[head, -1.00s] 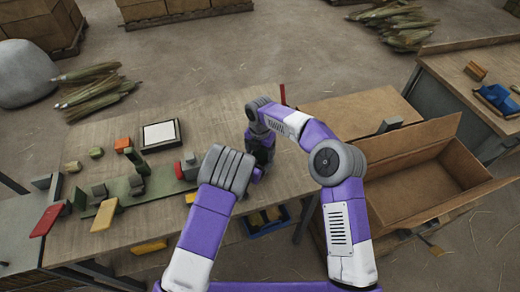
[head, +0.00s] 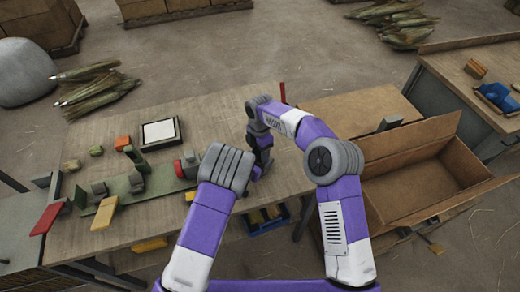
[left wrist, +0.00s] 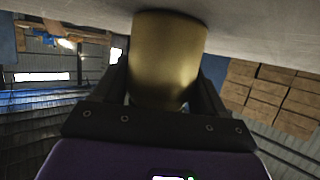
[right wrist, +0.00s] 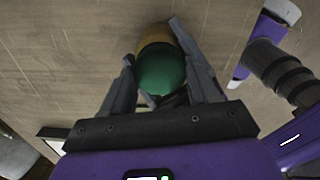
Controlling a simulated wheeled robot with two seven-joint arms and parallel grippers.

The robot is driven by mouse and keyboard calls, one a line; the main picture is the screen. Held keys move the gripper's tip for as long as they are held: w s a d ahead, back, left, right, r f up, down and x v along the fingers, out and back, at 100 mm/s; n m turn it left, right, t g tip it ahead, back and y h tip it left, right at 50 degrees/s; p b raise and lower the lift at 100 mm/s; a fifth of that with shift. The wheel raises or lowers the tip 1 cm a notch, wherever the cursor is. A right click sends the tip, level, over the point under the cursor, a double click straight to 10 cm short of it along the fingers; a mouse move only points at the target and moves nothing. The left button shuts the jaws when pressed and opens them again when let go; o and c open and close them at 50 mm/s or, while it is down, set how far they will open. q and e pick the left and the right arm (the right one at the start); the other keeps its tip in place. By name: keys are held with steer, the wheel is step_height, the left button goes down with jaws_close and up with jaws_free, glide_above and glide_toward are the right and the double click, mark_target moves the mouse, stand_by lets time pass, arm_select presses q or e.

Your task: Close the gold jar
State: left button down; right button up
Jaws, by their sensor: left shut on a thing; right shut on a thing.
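The gold jar (left wrist: 168,60) stands out as a plain gold cylinder in the left wrist view. My left gripper (left wrist: 166,78) is shut on its sides. My right gripper (right wrist: 155,50) is shut on a rounded green lid (right wrist: 160,73). In the right wrist view a gold surface (right wrist: 155,35) shows right behind the green lid; I cannot tell whether the two touch. In the head view my right gripper (head: 260,162) is low over the right part of the table. My left gripper is hidden there behind my arm, and the jar and lid are not clearly visible.
The wooden table (head: 215,118) carries a framed white panel (head: 160,132), a green board (head: 150,186) with blocks and coloured levers, and small blocks at the left. An open cardboard box (head: 425,185) stands at the right. The table's back right is clear.

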steer(key=o, duration=1.2)
steer(key=shift+c, duration=0.2)
steer(key=shift+r, duration=2.3)
steer(key=shift+c, duration=0.4)
steer(key=shift+r, duration=0.2)
step_height(320, 180, up, 3)
steer(key=shift+r+n, duration=0.15)
steer(key=shift+n, duration=0.65)
